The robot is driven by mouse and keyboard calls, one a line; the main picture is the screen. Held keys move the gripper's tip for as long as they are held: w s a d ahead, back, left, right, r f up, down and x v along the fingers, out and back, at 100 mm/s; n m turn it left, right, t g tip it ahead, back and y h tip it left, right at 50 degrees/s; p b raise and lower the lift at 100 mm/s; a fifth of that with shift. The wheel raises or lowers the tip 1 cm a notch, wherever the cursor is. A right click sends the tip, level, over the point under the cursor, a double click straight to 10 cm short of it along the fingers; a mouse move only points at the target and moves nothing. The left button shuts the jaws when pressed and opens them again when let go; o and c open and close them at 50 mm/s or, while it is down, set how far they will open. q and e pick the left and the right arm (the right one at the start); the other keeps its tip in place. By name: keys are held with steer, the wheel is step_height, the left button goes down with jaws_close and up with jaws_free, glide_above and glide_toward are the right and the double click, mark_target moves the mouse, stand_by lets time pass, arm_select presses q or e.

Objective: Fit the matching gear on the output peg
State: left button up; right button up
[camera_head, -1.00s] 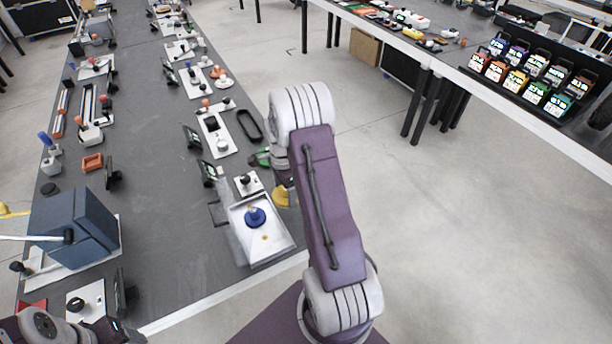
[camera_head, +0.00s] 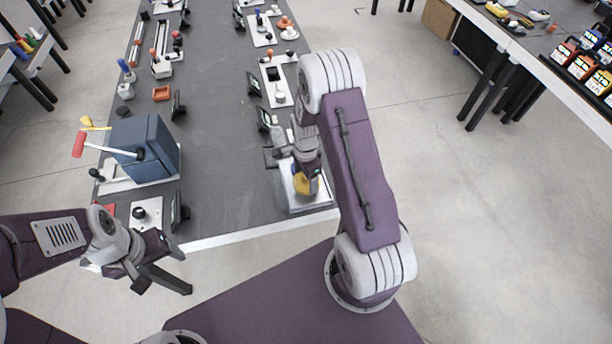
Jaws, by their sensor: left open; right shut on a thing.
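The yellow gear (camera_head: 305,186) is in my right gripper (camera_head: 309,171), over the white tray-like board (camera_head: 292,204) near the front right edge of the dark table. My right gripper is shut on the gear and points down. The gripper and arm hide most of the board, and the output peg cannot be made out. A small dark blue patch shows beside the fingers; I cannot tell if it is the blue gear. I cannot tell whether the yellow gear touches a peg. My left gripper (camera_head: 163,276) is open and empty, in front of the table's front edge.
A blue box with a red-handled crank (camera_head: 146,150) stands at the left of the table, with a white board with a black knob (camera_head: 147,213) in front. Small dark screens (camera_head: 266,119) stand near the tray. The table's middle (camera_head: 225,150) is clear.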

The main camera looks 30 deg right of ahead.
mark_target(306, 182)
step_height(306, 182, down, 3)
steer(key=shift+w+d+r+b, duration=0.1)
steer(key=shift+d+r+b, duration=0.1)
steer(key=shift+b, duration=0.4)
arm_select(q)
step_height(306, 182, down, 2)
steer(key=shift+w+f, duration=0.1)
arm_select(e)
steer(key=shift+a, duration=0.1)
steer(key=shift+r, duration=0.1)
arm_select(q)
steer(key=shift+r, duration=0.3)
steer(key=shift+f, duration=0.25)
arm_select(e)
steer(key=shift+f, duration=0.3)
arm_select(q)
steer(key=shift+r, duration=0.15)
arm_select(e)
steer(key=shift+r, duration=0.15)
arm_select(q)
steer(key=shift+r+p, duration=0.65)
steer(key=shift+p, duration=0.2)
arm_select(e)
steer(key=shift+r, duration=0.75)
arm_select(q)
steer(key=shift+f+b, duration=0.55)
arm_select(e)
steer(key=shift+f, duration=0.9)
